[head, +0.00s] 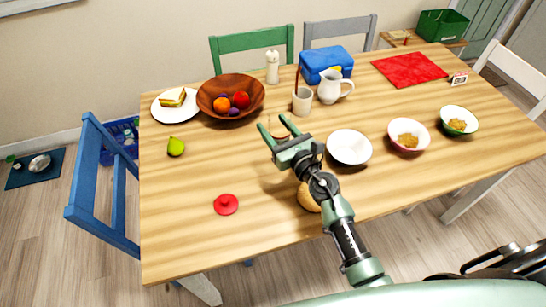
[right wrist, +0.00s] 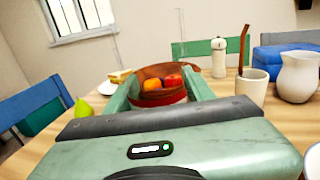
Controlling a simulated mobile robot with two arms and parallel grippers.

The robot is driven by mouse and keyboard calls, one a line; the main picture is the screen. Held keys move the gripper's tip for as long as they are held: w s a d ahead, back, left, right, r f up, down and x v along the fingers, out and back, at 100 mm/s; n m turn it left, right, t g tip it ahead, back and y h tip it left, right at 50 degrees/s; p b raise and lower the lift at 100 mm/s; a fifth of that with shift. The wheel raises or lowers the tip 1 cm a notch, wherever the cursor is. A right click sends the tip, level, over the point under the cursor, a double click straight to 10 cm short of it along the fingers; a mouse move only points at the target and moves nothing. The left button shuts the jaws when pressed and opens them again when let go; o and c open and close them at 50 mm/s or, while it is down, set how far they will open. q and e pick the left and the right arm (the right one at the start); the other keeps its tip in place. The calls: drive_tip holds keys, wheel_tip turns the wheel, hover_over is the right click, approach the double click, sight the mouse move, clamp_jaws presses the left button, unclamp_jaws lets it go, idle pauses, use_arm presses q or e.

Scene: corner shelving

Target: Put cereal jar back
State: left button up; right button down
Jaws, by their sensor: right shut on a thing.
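My right gripper (head: 277,130) is above the middle of the table, its fingers apart around a small red-rimmed thing (head: 281,137). The red-rimmed thing also shows low between the fingers in the right wrist view (right wrist: 163,99); it is mostly hidden and I cannot tell whether it is the cereal jar. A round tan thing (head: 307,199) is partly hidden under my right arm; I cannot tell what it is. A red knobbed lid (head: 226,204) lies on the table to the left. I see no clear whole cereal jar. My left gripper is not in view.
A white bowl (head: 349,147) and two bowls with cereal, one pink (head: 399,147) and one green (head: 447,128), stand to the right. A wooden fruit bowl (head: 219,110), cup (head: 302,104) and jug (head: 329,91) are behind. A pear (head: 176,147) lies left.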

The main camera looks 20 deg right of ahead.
sight(274, 137)
wheel_tip(274, 137, down, 4)
drive_tip(key=shift+a+r+b, duration=0.1)
drive_tip(key=shift+b, duration=0.9)
drive_tip(key=shift+f, duration=0.3)
wheel_tip(274, 137, down, 4)
drive_tip(key=b, duration=0.4)
drive_tip(key=shift+f, duration=0.2)
drive_tip(key=c, duration=0.6)
unclamp_jaws()
drive_tip(key=shift+f, duration=0.1)
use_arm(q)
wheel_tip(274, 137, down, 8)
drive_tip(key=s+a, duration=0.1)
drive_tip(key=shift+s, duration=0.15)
use_arm(e)
drive_tip(key=shift+o, duration=0.2)
